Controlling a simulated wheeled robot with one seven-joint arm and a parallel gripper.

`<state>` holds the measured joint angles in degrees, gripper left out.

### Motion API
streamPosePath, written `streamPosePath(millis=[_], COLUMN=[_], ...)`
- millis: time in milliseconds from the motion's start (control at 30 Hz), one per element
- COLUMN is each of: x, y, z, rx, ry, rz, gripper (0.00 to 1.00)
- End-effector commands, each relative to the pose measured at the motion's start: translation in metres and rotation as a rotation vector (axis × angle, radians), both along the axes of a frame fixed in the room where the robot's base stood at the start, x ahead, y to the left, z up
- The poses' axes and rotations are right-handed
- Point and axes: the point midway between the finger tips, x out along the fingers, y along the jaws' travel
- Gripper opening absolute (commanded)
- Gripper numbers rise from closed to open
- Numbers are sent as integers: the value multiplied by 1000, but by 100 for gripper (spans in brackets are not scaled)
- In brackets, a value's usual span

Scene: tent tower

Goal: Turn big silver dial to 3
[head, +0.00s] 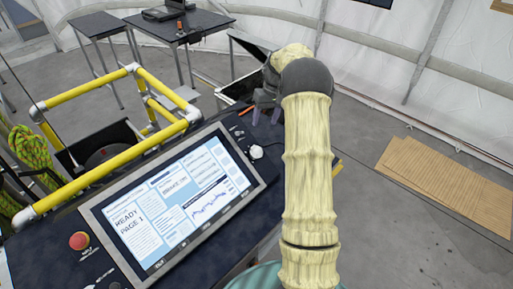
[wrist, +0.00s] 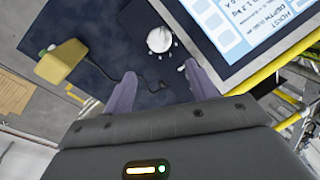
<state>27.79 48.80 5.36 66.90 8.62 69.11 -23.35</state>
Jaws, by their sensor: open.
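A round silver-white dial (head: 257,151) sits on the dark console top just past the right end of the screen. It also shows in the wrist view (wrist: 160,39), with small white marks around it; which mark it points to is too small to read. My gripper (head: 265,115) is beyond the dial in the head view, partly hidden by my arm. In the wrist view my gripper (wrist: 160,87) is open and empty. Its two purple-grey fingers are spread apart, and the dial lies ahead of them, between their lines, apart from both.
The console screen (head: 175,200) reads "READY PAGE 1". A red button (head: 79,241) is at its lower left. Yellow rails (head: 110,168) stand behind the screen. A yellow box (wrist: 62,62) and a dark cable (wrist: 152,86) lie near the dial. Wooden boards (head: 450,185) lie on the floor.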

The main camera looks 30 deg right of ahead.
Motion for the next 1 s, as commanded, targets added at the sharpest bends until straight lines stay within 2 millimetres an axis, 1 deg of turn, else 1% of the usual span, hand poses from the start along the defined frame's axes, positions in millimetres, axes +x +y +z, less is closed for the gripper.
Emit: streamPosePath(millis=[700, 800, 900, 1000], x=[2, 2, 2, 2], y=[29, 31, 32, 33], z=[-119, -131, -138, -140], rx=[2, 1, 0, 0], ry=[3, 2, 0, -1], rz=[1, 1, 1, 1], gripper=[57, 57, 57, 57])
